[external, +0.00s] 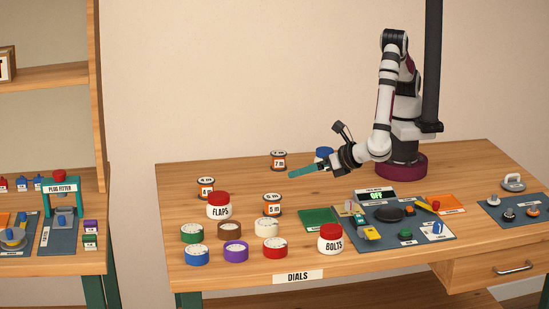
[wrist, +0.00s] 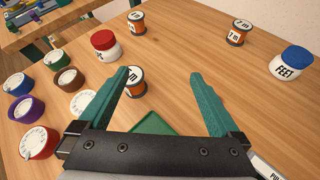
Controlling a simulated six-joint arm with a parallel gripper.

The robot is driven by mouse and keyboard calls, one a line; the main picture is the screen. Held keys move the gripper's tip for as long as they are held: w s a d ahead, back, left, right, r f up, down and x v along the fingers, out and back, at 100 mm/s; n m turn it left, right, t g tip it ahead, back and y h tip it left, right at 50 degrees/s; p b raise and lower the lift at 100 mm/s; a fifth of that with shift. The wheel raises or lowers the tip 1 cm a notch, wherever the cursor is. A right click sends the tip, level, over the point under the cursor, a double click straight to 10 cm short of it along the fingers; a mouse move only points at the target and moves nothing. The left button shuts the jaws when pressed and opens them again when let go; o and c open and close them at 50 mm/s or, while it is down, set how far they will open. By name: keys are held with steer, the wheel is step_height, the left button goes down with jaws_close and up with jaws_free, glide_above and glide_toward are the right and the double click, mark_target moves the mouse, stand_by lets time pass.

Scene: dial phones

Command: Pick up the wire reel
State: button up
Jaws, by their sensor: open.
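Three wire reels with orange bodies and black rims stand upright on the table. The 7 m reel (external: 278,160) is at the back, the 4 m reel (external: 206,187) to the left, and the 5 m reel (external: 272,204) nearer the front. The wrist view also shows the 7 m reel (wrist: 238,34), the 4 m reel (wrist: 136,23) and the 5 m reel (wrist: 137,83), which is partly hidden by the left finger. My gripper (wrist: 159,78) is open and empty, its teal fingers spread. In the external view my gripper (external: 294,173) is above the table, right of the reels.
A red-lidded FLAPS jar (external: 218,207), a BOLTS jar (external: 330,239) and a blue-lidded FEET jar (wrist: 292,65) stand nearby. Several dials, including a purple one (external: 236,252), fill the front left. A green tray (external: 318,217) lies mid-table. Bare wood surrounds the 7 m reel.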

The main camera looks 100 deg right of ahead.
mark_target(262, 212)
steer(key=a+f+n, duration=0.1)
steer(key=a+f+n+t+y, duration=0.1)
steer(key=a, duration=0.1)
steer(key=a+f+n+t, duration=0.1)
steer(key=a+n, duration=0.1)
steer(key=shift+a+f, duration=0.1)
steer(key=shift+f, duration=0.15)
steer(key=shift+y, duration=0.3)
steer(key=x, duration=1.5)
steer(key=shift+w, duration=0.15)
steer(key=c, duration=1.5)
steer(key=shift+c, duration=0.2)
